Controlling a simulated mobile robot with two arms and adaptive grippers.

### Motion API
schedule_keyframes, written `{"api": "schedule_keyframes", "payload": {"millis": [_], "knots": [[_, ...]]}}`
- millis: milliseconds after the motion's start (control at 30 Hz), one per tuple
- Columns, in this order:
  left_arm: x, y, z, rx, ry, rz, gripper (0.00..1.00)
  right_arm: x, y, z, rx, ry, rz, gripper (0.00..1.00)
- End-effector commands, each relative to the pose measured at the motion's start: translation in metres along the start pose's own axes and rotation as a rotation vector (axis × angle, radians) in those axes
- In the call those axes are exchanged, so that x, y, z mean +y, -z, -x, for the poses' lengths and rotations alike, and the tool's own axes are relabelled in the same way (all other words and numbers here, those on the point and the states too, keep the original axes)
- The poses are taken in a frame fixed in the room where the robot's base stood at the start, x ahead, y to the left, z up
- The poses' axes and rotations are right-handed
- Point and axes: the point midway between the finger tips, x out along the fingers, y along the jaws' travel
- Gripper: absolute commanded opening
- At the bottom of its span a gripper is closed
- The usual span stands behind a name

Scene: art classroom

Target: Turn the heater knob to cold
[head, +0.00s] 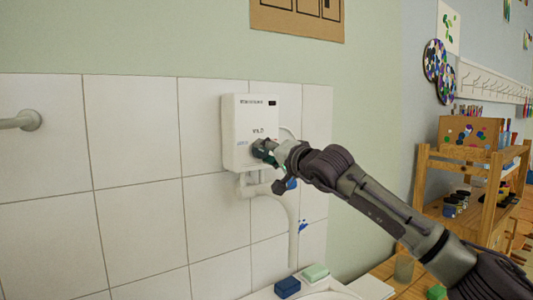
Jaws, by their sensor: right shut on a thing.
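The white water heater (240,118) is fixed to the tiled wall near the middle of the head view. It has a small dark display at its upper right and faint lettering on its front. My right arm reaches in from the lower right. My right gripper (268,152) is at the lower right of the heater's front, shut on the dark heater knob (258,146). The gripper hides most of the knob, so its pointing direction cannot be read. My left gripper is not in view.
Pale pipes (291,225) run down below the heater. A blue block (287,287) and a green-white sponge (315,272) lie on the basin's edge at the bottom. A wooden shelf (425,172) with paint jars stands at the right. The tiled wall left of the heater is mostly clear.

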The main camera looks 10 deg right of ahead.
Motion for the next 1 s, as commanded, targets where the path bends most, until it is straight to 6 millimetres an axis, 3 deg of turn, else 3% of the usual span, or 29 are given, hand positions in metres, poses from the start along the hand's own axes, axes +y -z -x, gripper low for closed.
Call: {"api": "schedule_keyframes", "payload": {"millis": [367,400,533,867,1000], "knots": [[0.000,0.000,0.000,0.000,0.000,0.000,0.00,0.001,-0.001,0.000,-0.001,-0.002,0.008,0.08],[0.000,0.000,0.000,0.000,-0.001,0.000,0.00,0.001,-0.001,0.000,-0.001,-0.002,0.008,0.45],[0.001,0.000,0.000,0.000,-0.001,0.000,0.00,0.001,-0.001,0.000,0.000,-0.001,0.007,0.66],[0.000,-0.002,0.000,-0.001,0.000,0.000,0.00,0.000,0.000,0.001,0.000,0.000,0.006,0.68],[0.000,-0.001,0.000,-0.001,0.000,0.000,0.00,0.001,0.000,0.011,0.000,0.001,0.007,0.68]]}}
